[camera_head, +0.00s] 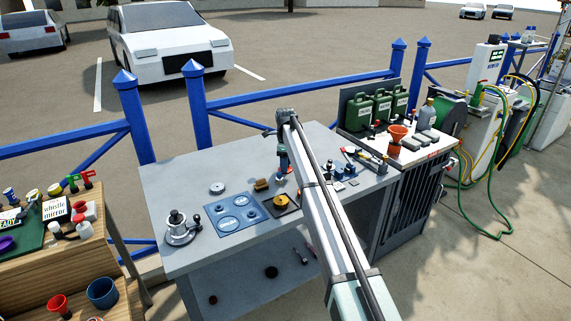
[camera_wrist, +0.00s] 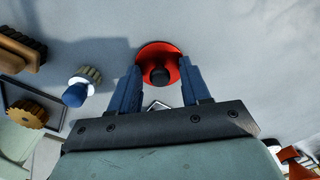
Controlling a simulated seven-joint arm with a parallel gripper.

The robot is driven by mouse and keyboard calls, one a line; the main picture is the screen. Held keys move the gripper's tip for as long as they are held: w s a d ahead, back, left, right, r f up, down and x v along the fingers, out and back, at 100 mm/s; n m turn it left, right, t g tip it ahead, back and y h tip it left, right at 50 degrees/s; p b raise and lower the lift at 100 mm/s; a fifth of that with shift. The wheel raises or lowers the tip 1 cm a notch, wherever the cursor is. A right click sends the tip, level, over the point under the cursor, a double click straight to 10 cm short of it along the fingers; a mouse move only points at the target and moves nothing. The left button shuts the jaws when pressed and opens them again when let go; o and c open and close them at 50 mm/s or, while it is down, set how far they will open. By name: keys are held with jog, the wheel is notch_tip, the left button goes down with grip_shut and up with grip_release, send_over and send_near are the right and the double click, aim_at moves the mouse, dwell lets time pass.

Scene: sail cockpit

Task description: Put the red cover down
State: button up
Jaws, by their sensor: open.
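The red cover (camera_wrist: 145,58) is a round red disc with a dark knob at its middle, at the top centre of the wrist view. It is over or on the grey bench top (camera_head: 190,175); I cannot tell if it touches. My gripper (camera_wrist: 161,76) is open, with its two blue fingers on either side of the cover's near part, around the knob. In the head view my gripper (camera_head: 283,160) is low over the back middle of the bench, and the cover is not clearly visible there.
A brown brush (camera_wrist: 22,48), a blue-tipped knob (camera_wrist: 76,94) and a yellow-brown gear (camera_wrist: 30,113) lie left of my gripper. A blue mat (camera_head: 238,222) with round parts and a metal winch (camera_head: 178,228) are further left. Small tools and an orange funnel (camera_head: 397,134) are right.

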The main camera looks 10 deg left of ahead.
notch_tip(320, 180, up, 12)
jog(key=shift+r, duration=0.15)
dwell(0.5)
jog(key=shift+d, duration=0.1)
